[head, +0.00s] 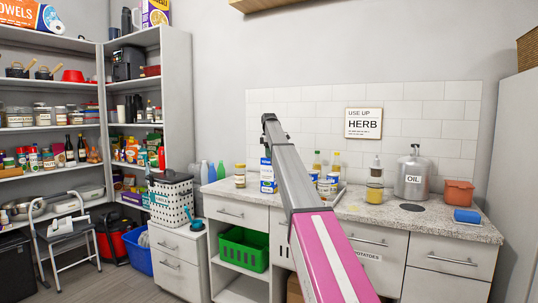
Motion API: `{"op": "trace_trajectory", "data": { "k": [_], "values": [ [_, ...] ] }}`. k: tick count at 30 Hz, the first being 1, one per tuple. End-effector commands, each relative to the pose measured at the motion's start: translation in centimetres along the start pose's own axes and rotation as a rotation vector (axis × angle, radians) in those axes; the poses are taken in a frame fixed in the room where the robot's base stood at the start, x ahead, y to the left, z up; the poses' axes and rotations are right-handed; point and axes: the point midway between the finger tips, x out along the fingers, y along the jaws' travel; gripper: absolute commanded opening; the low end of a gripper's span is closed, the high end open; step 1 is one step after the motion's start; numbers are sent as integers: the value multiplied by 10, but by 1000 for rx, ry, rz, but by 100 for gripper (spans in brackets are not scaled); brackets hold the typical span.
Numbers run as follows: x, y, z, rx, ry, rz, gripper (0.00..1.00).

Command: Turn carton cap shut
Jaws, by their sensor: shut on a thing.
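The carton (266,184), white and blue, stands upright on the speckled counter left of the middle. Its right side is partly covered by my arm. My arm, pink and grey, reaches up from the bottom of the view and bends down over the carton. My gripper (266,153) shows only as a small dark shape at the carton's top, shut on the cap. The cap itself is hidden, so how far it is turned cannot be seen.
A jar (240,176) stands left of the carton. Several bottles and cans stand close behind my arm on the right. An oil canister (413,178), an orange tub (459,193) and a blue sponge (467,216) are farther right. The counter's front right is mostly clear.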

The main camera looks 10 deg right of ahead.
Motion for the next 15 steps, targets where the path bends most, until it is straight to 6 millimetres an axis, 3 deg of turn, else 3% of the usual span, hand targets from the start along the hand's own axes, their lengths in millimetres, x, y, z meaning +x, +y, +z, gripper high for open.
{"op": "trace_trajectory", "data": {
  "k": [15],
  "values": [
    [0, 1, 0, 460, 0, 0, 12]
  ]
}}
